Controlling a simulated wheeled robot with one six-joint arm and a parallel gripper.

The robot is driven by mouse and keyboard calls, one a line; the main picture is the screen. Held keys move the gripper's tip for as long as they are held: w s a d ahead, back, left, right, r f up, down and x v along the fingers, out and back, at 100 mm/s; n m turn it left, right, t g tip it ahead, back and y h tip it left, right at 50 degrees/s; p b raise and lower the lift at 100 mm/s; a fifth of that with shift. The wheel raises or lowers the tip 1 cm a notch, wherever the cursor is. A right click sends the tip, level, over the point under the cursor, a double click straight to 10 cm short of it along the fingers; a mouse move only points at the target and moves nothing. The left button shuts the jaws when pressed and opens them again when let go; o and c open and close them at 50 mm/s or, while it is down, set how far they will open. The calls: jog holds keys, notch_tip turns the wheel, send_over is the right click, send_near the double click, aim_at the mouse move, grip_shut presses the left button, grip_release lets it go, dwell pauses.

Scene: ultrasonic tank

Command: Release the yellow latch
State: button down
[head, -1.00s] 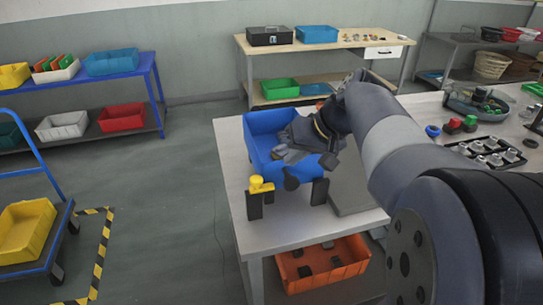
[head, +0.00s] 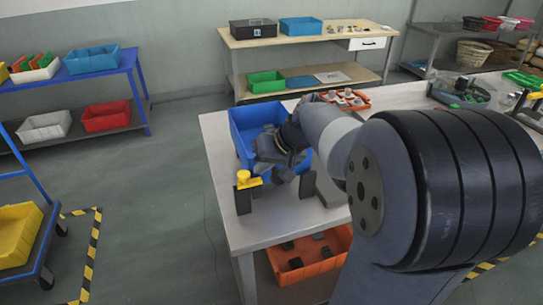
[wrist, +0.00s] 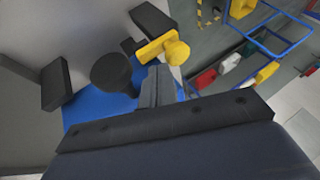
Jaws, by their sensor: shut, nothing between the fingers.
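The yellow latch (head: 244,180) has a round knob and a flat bar, and sits on a black post (head: 242,199) at the front left of the blue tank (head: 239,136). In the wrist view the latch (wrist: 165,48) is just beyond the grey fingers of my gripper (wrist: 156,86). My gripper (head: 272,172) is shut and empty, close to the right of the latch in the head view. I cannot tell whether it touches the latch. A black round knob (wrist: 110,72) shows left of the fingers in the wrist view. The tank's front is partly hidden by my gripper.
A second black post (head: 307,185) stands right of my gripper on the grey table (head: 275,229). An orange bin (head: 285,279) is on the shelf below. An orange tray (head: 346,101) lies behind my arm. The table's front left is clear.

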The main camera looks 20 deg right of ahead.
aim_at(240, 176)
jog(key=shift+x, duration=0.8)
jog(key=shift+a, duration=2)
